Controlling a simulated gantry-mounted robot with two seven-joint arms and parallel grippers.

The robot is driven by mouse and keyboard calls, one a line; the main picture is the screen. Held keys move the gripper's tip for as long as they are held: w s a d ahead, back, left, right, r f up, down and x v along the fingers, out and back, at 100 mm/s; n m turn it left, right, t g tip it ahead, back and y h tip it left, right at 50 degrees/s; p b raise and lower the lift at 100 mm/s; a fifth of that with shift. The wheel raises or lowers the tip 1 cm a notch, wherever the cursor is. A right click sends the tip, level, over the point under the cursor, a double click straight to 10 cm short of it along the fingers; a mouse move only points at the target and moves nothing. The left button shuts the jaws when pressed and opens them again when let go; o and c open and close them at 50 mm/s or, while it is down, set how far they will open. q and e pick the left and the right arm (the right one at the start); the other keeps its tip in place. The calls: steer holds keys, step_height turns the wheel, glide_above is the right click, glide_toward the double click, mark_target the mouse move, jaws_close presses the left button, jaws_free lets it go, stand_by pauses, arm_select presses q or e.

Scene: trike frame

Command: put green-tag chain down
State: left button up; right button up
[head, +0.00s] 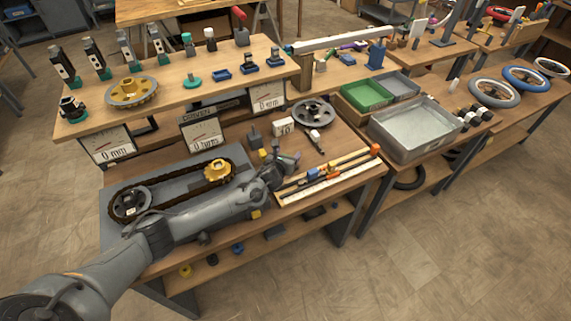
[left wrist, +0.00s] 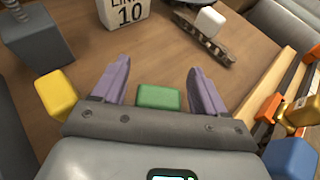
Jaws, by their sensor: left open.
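My left gripper (head: 288,160) is low over the workbench, beside the slotted wooden rack. In the left wrist view its two purple fingers (left wrist: 158,85) are apart. A green tag (left wrist: 158,97) shows between the fingers, close to the gripper body. The chain under this tag is hidden, and I cannot tell whether it touches the bench. The fingers do not visibly press on the tag. My right gripper is not in view.
A white-tag chain piece (left wrist: 205,35), a "10" box (head: 284,127), a yellow tag (left wrist: 58,95) and a grey block (left wrist: 38,38) stand nearby. A chain loop (head: 170,198) runs round two sprockets at left. The wooden rack (head: 330,180) lies right. Bare wood shows ahead of the fingers.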

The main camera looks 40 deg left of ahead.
arm_select(q)
steer(key=shift+w+a+f, duration=0.15)
steer(key=shift+w, duration=0.2)
steer(key=shift+c, duration=0.4)
steer(key=c, duration=1.1)
